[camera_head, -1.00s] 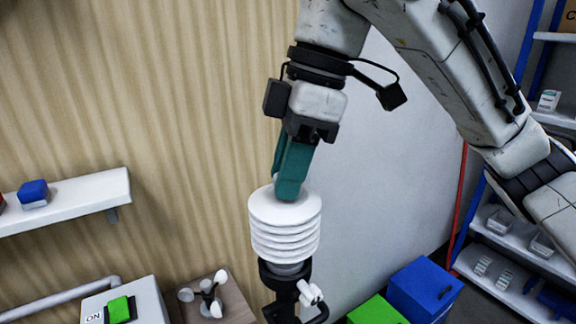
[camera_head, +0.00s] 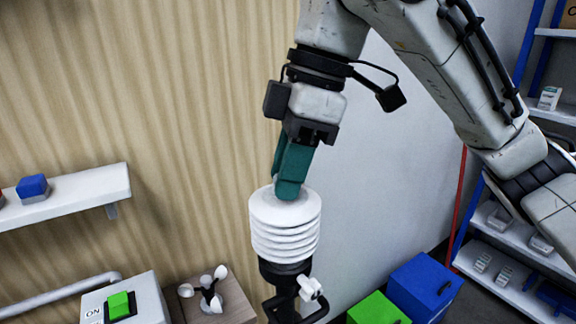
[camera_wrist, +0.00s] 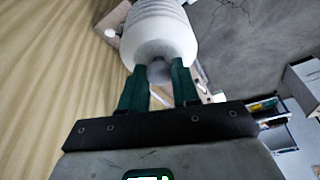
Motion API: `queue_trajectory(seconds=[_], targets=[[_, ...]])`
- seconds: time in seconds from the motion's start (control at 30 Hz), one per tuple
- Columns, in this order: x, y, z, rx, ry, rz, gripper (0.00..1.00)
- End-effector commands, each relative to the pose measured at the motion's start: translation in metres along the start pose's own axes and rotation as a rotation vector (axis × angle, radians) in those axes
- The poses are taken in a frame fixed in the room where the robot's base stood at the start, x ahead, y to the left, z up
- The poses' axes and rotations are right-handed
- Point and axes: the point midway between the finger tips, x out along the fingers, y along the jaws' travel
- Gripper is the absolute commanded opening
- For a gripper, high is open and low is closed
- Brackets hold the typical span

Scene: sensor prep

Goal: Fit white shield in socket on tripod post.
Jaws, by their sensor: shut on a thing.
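The white shield (camera_head: 285,228), a stack of ribbed discs, is upright beneath my gripper (camera_head: 288,190) in the head view. My gripper, with teal fingers, is shut on the shield's small top knob. In the wrist view the shield (camera_wrist: 158,30) lies beyond the fingertips, and the knob is between the fingers of my gripper (camera_wrist: 159,73). The black socket (camera_head: 285,272) on the post is directly under the shield, in line with it. The shield's underside meets the socket's top with no clear gap showing. How deep it sits is hidden.
A white clamp handle (camera_head: 311,288) sticks out beside the socket. A cup anemometer (camera_head: 208,290) stands on a wooden box at lower left, near a green switch (camera_head: 120,305). Blue (camera_head: 425,285) and green (camera_head: 378,309) boxes are at lower right. A wall shelf (camera_head: 90,190) is at left.

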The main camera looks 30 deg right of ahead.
Motion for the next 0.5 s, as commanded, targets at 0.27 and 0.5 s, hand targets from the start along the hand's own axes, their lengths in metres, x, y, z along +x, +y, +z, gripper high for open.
queue_trajectory(seconds=[0.27, 0.5], targets=[[0.0012, 0.0000, 0.0003, 0.000, 0.000, 0.000, 0.00], [0.0012, 0.0000, 0.0003, 0.000, 0.000, 0.000, 0.48]])
